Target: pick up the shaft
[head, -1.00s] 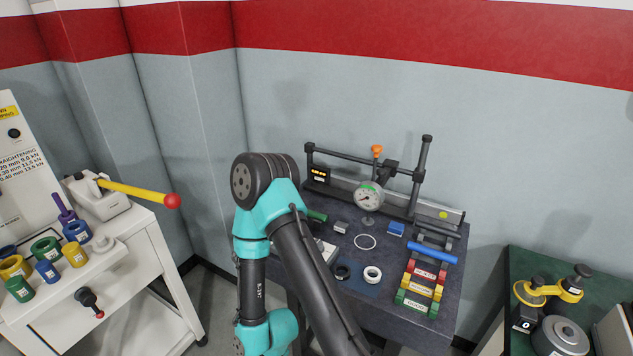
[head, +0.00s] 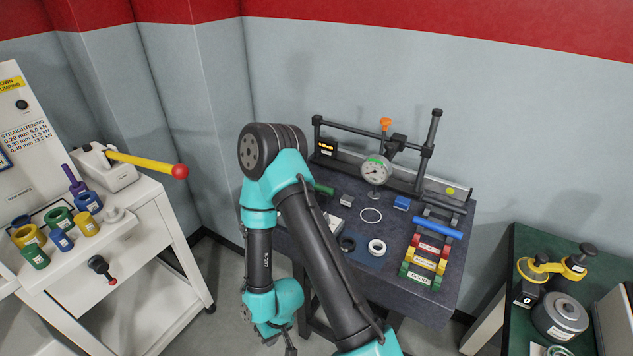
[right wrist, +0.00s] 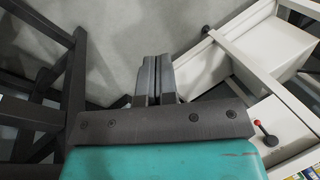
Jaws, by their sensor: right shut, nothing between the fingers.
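A blue shaft (head: 438,227) lies across the upper end of a rack with red, yellow and green labelled rows (head: 426,262), at the right of the dark bench. My right gripper (head: 290,348) is at the bottom edge of the head view, low and left of the bench, well away from the shaft. In the right wrist view its two fingers (right wrist: 155,68) are together and empty, pointing over grey floor. The shaft does not show in the right wrist view. My left gripper is not in view.
A dial gauge (head: 376,170) on a rail fixture stands at the bench's back. A white cart (head: 165,230) with coloured rings is left, a green-topped bench (head: 530,240) right. My right arm hides part of the bench's left side.

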